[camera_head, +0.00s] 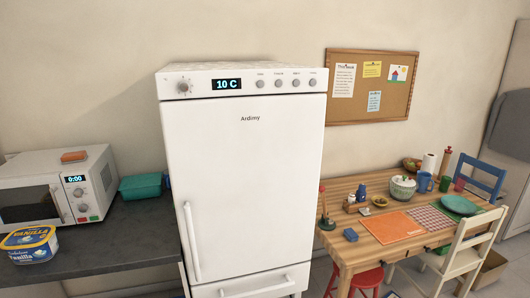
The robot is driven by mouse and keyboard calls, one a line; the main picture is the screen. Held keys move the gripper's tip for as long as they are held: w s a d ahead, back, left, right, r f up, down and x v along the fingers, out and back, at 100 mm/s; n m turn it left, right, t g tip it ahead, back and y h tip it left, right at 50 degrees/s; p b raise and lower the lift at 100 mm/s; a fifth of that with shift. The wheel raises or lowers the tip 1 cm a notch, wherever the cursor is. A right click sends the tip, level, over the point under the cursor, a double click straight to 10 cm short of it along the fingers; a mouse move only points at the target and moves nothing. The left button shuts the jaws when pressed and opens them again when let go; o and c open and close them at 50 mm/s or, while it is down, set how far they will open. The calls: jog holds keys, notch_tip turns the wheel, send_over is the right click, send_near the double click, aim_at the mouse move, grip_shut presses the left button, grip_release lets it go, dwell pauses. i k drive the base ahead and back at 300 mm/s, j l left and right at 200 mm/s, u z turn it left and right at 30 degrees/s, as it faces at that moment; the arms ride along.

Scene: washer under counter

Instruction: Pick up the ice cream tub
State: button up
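The ice cream tub (30,245) is a yellow and white tub with a blue label reading "VANILLA". It sits upright on the dark counter (120,238) at the lower left, in front of the microwave. Its left edge is close to the left edge of the picture. My gripper is not in view, so I cannot see whether it is open or shut.
A white microwave (89,194) with an orange item (74,156) on top stands behind the tub. A teal container (141,187) is right of it. A tall white fridge (245,185) bounds the counter. A cluttered wooden table (345,190) stands right.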

aim_at(35, 244)
jog(key=u, duration=1.85)
jog(key=i+j+z, duration=0.2)
jog(key=i+j, duration=0.2)
jog(key=i+j+z, duration=0.15)
jog(key=i+j, duration=0.35)
jog(key=i+j+z, duration=0.2)
jog(key=i+j, duration=0.3)
jog(key=i+j+z, duration=0.15)
jog(key=i+j, duration=0.25)
jog(key=j, duration=0.2)
